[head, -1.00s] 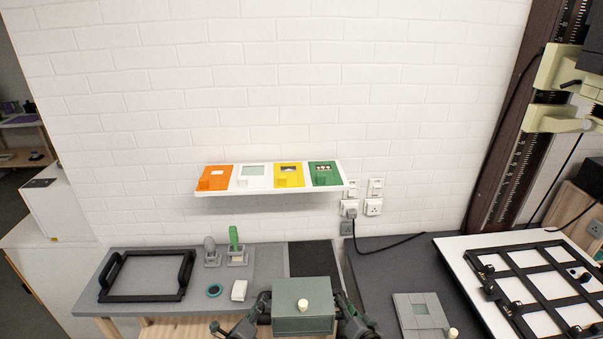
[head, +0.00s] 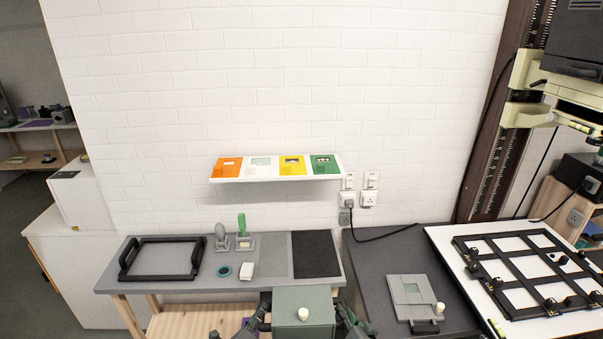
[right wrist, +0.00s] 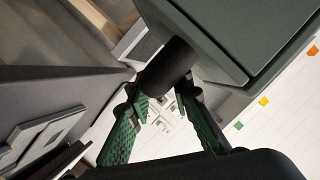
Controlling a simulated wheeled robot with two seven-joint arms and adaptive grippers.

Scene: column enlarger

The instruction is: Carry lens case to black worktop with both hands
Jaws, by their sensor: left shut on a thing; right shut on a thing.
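The lens case is a grey-green box (head: 304,306) with a cream knob on its lid, low in the middle of the head view. It looks level and is held between my two grippers. My left gripper (head: 264,308) is at its left side, shut on it; the fingertips are hard to make out. My right gripper (head: 343,310) is shut on a black round handle (right wrist: 168,68) on the case's side, clear in the right wrist view. The black worktop (head: 372,262) lies right of the grey bench, beyond and to the right of the case.
A flat grey plate with a cream knob (head: 412,291) lies on the black worktop, with bare surface left of it. The white enlarger baseboard (head: 440,237) with a black frame is further right. The grey bench (head: 215,287) holds a black tray (head: 160,243) and small tools.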

